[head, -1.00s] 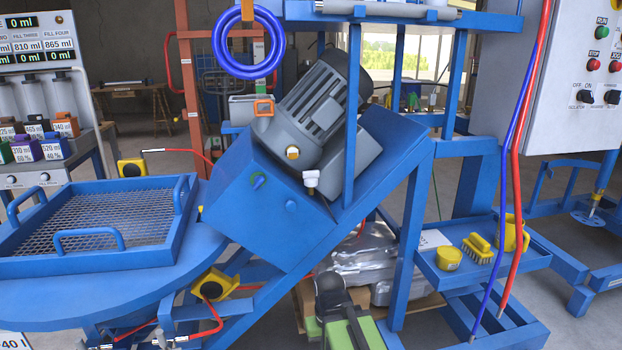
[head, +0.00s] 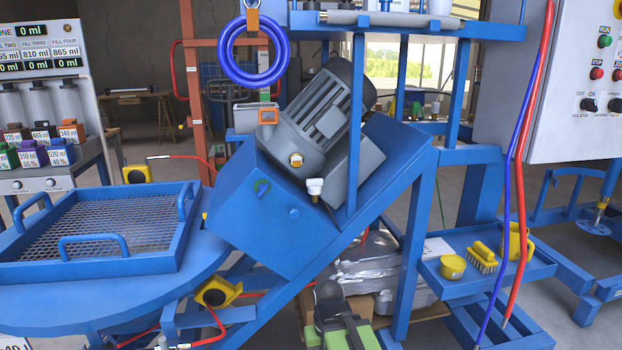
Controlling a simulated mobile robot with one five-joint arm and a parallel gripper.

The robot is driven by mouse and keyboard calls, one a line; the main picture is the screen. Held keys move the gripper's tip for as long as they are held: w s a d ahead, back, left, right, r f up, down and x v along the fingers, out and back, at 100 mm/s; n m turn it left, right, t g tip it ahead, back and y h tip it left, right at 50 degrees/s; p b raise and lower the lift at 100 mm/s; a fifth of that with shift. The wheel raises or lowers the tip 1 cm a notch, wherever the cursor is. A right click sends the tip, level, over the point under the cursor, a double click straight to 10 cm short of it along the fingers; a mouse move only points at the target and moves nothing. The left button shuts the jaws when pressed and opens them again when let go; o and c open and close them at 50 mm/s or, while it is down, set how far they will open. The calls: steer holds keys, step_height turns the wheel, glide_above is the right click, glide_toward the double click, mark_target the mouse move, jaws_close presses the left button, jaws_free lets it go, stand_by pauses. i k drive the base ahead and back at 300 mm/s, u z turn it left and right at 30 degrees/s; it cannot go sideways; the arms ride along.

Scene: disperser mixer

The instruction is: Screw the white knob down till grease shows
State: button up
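The white knob (head: 315,186) is a small cap standing at the lower edge of the grey motor (head: 322,115), above the sloping blue housing (head: 268,215). Nothing touches it. No grease can be made out around it at this size. A brass-coloured plug (head: 296,160) sits on the motor to its upper left. A black and green part of my arm shows at the bottom centre, well below the knob. My gripper's fingers are not visible.
A blue mesh-topped tray (head: 95,265) is at the left. A blue shelf (head: 475,290) at the right holds a yellow tub (head: 452,267) and a brush (head: 483,258). Blue and red hoses (head: 525,165) hang in front of the control cabinet.

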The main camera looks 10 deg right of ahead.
mark_target(314, 185)
steer(key=u, duration=0.6)
steer(key=k, duration=0.2)
steer(key=u, duration=3.3)
steer(key=k, duration=0.25)
steer(key=u, duration=0.3)
steer(key=k, duration=1.4)
steer(key=z, duration=0.6)
steer(key=i, duration=0.6)
steer(key=z, duration=0.25)
steer(key=k, duration=0.6)
steer(key=u, duration=0.1)
